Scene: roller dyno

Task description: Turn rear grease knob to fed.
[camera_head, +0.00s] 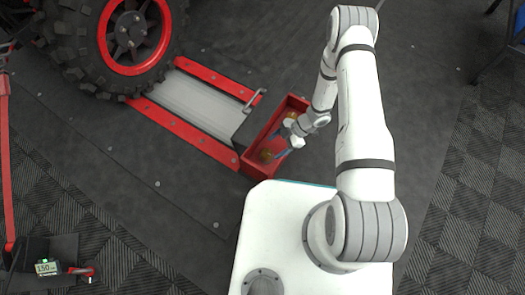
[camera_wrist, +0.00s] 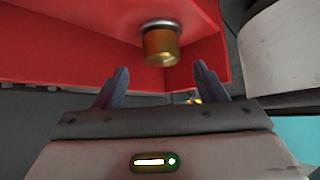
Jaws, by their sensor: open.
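Two brass knobs sit in a red open housing (camera_head: 249,165) beside the roller plate, one nearer (camera_head: 267,155) and one farther (camera_head: 293,116). I cannot tell which is the rear grease knob. My gripper (camera_head: 279,143) is at the housing, between the two knobs in the head view. In the wrist view a brass knob (camera_wrist: 161,46) with a silvery collar stands on the red surface, ahead of my open, empty fingers (camera_wrist: 162,84) and apart from them. A small brass patch (camera_wrist: 193,99) shows beside the right finger, mostly hidden. No knob markings are readable.
A silver handle (camera_head: 254,101) stands at the housing's edge by the red-railed roller plate (camera_head: 195,102). A large tyre with a red rim (camera_head: 135,40) is at upper left. A small display reading 150 (camera_head: 47,268) lies at lower left. Dark floor right of my arm is clear.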

